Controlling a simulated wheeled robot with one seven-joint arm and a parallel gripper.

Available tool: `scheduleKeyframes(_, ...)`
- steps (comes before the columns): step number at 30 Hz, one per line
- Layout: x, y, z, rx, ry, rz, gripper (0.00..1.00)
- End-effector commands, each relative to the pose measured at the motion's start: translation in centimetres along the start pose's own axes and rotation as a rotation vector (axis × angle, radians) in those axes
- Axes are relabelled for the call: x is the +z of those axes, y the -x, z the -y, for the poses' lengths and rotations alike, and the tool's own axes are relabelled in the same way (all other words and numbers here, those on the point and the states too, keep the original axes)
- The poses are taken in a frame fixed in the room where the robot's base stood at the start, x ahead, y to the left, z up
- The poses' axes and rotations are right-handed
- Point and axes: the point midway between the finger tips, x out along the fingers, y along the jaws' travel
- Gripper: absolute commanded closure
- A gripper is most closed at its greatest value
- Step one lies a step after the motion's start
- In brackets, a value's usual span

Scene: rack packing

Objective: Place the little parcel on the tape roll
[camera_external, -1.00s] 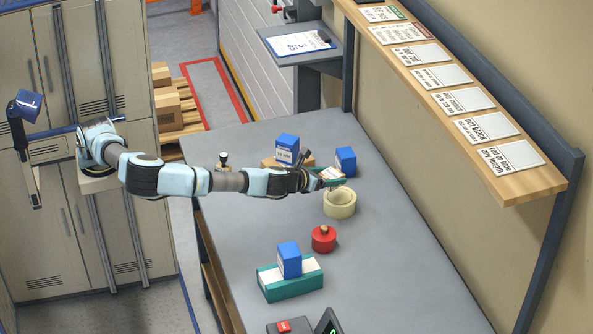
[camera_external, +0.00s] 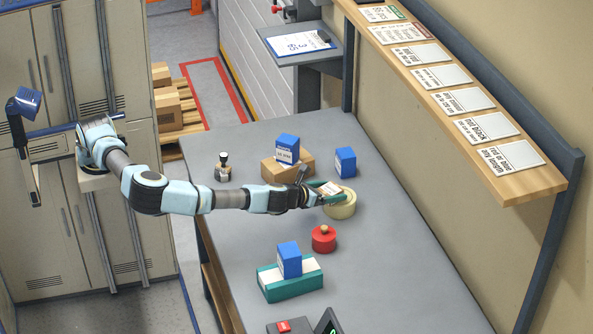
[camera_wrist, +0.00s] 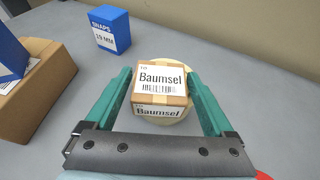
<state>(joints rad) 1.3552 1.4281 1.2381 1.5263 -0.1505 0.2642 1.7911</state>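The little parcel (camera_wrist: 160,85) is a small brown box with a white "Baumsel" label. In the external view my gripper (camera_external: 328,191) holds the parcel (camera_external: 327,188) over the left side of the tape roll (camera_external: 343,208). I cannot tell whether the parcel touches the roll.
A brown box (camera_external: 273,170) with a blue box (camera_external: 287,149) on top stands to the left. Another blue box (camera_external: 345,162) stands behind the roll. A red round thing (camera_external: 323,239) and a teal-and-white box (camera_external: 291,287) bearing a blue box (camera_external: 289,261) lie nearer. The table's right side is clear.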

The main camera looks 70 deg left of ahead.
Motion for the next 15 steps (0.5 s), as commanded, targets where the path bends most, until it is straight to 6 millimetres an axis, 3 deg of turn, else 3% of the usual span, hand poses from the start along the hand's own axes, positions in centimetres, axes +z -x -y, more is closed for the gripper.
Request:
scheduleKeyframes(3, 0.0, 0.0, 0.0, 0.0, 0.0, 0.0, 0.0)
scheduleKeyframes(11, 0.2, 0.1, 0.0, 0.0, 0.001, 0.0, 0.0)
scheduleKeyframes(15, 0.1, 1.4, 0.1, -0.003, 0.0, 0.001, 0.0)
